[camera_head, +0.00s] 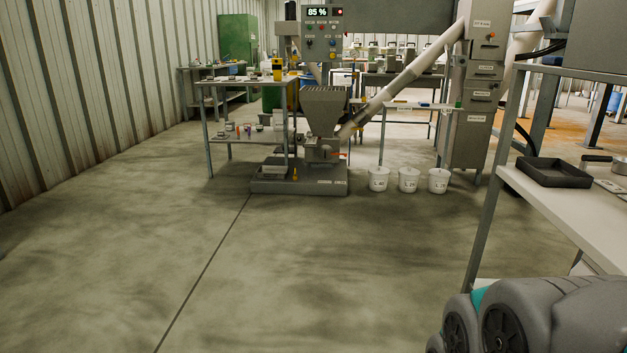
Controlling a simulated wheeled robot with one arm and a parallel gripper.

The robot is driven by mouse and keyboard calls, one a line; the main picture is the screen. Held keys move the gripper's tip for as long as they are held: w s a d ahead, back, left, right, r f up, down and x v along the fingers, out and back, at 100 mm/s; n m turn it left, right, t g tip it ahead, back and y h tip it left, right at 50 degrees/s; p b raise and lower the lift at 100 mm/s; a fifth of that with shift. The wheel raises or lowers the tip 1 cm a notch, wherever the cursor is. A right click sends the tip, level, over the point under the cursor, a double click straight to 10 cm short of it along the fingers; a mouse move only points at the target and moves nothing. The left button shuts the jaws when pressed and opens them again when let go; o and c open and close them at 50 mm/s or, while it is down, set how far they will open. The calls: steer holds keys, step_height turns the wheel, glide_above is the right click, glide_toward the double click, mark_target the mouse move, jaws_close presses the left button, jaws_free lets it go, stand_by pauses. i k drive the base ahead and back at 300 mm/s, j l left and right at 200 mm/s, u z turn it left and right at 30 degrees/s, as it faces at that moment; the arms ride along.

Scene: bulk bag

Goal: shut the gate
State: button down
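A grey hopper (325,108) stands on a grey base (300,186) in the middle distance. Below the hopper is a grey outlet block (322,149). A small orange-red lever (341,155) sticks out to the right of this block and looks roughly level. The gate itself is too small to make out, so I cannot tell whether it is open or shut. My gripper is not in view. Rounded grey and teal parts of my own body fill the lower right corner.
A display (318,12) above the hopper reads 85 %. Three white buckets (409,179) stand on the floor right of the base. A metal table (248,82) stands at left. A workbench (570,205) with a black tray (553,172) is near right. The floor ahead is clear.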

mark_target(311, 142)
steer(key=i, duration=4.25)
steer(key=i+j, duration=0.2)
steer(key=i, duration=0.3)
steer(key=i+j, duration=0.15)
steer(key=i, duration=0.35)
steer(key=z, duration=0.05)
